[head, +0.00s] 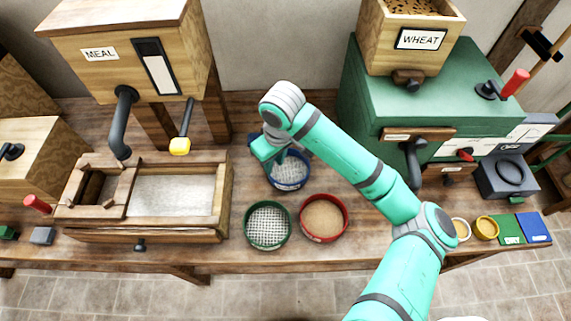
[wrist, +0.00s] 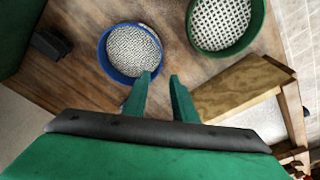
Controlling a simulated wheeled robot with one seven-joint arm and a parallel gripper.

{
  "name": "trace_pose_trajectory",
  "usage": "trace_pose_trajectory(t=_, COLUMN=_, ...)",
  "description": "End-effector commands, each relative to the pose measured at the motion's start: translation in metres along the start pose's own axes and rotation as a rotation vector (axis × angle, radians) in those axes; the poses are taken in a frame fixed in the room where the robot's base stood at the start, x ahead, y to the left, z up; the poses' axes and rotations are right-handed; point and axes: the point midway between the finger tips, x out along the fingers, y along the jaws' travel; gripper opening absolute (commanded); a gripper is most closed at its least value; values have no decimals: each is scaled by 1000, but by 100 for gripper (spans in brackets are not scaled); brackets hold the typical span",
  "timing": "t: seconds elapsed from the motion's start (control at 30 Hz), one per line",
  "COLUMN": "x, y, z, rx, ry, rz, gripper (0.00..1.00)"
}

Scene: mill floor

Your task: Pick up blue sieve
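The blue sieve (head: 288,174), a round blue rim with pale mesh, sits on the wooden bench left of the green machine. My gripper (head: 277,157) is above its back left part and hides some of its rim in the head view. In the wrist view the blue sieve (wrist: 133,50) lies ahead and to the left of my fingers. There the two green fingers of my gripper (wrist: 162,80) stand apart with nothing between them. The left fingertip overlaps the near edge of the sieve in the picture; I cannot tell whether it touches.
A green sieve (head: 267,226) and a red sieve (head: 325,217) stand in front of the blue one. The wooden meal bin (head: 227,200) is on the left, the green machine (head: 362,110) on the right. Small cups (head: 487,228) stand at the far right.

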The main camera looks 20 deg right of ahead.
Motion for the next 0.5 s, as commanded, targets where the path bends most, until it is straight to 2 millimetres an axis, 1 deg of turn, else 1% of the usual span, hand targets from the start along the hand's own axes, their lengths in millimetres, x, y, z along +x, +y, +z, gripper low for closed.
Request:
trace_pose_trajectory(t=0.1, x=14, y=2, z=3, rx=4, ry=-7, rz=0, gripper=25)
trace_pose_trajectory(t=0.3, x=43, y=2, z=3, rx=5, ry=-5, rz=0, gripper=25)
trace_pose_trajectory(t=0.5, x=55, y=2, z=3, rx=3, ry=-4, rz=1, gripper=25)
